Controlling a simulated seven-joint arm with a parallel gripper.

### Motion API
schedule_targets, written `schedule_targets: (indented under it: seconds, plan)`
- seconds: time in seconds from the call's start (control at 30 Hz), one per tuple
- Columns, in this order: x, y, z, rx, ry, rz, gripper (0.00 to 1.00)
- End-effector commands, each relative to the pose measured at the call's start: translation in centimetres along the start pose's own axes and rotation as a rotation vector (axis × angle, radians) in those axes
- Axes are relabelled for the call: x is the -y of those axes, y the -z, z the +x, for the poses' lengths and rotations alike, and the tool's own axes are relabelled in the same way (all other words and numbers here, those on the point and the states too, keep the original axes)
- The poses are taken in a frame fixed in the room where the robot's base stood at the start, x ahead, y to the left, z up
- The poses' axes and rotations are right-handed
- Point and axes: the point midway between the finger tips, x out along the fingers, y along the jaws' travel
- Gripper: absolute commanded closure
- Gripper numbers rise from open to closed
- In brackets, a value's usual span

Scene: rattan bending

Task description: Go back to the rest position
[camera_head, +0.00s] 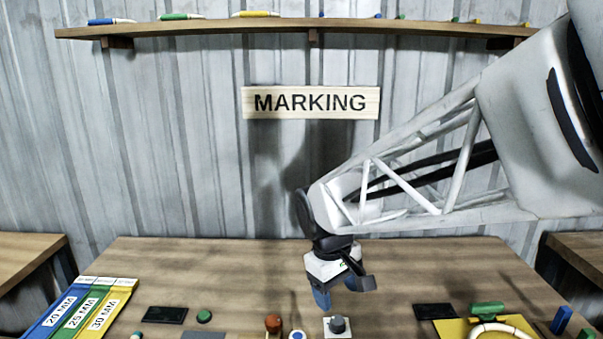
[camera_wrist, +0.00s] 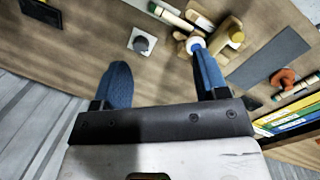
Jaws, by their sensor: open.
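My gripper (camera_head: 335,290) hangs from the arm over the middle of the wooden table, pointing down. In the wrist view its two blue fingers (camera_wrist: 160,88) stand wide apart with nothing between them. Below and in front of it in the head view is a small white square base with a dark grey knob (camera_head: 337,325). The same knob (camera_wrist: 141,44) shows beyond the fingers in the wrist view, apart from them.
Blue, green and yellow size boards (camera_head: 82,308) lie at the table's left. Small parts line the front edge. A shelf (camera_head: 300,29) and MARKING sign (camera_head: 310,103) are on the wall.

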Motion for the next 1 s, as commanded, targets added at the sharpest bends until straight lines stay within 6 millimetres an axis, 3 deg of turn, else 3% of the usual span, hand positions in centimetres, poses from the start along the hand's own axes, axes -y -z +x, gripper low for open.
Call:
schedule_targets:
  seconds: [0.3, 0.6, 0.8, 1.0]
  plan:
    - [-1.1, -8.3, -1.0, -0.110, 0.016, 0.249, 0.33]
    - [-0.7, -15.4, -0.8, -0.210, 0.032, 0.479, 0.33]
    - [-0.1, -18.7, -0.2, -0.263, 0.040, 0.602, 0.33]
    - [0.3, -20.2, 0.1, -0.290, 0.044, 0.660, 0.33]
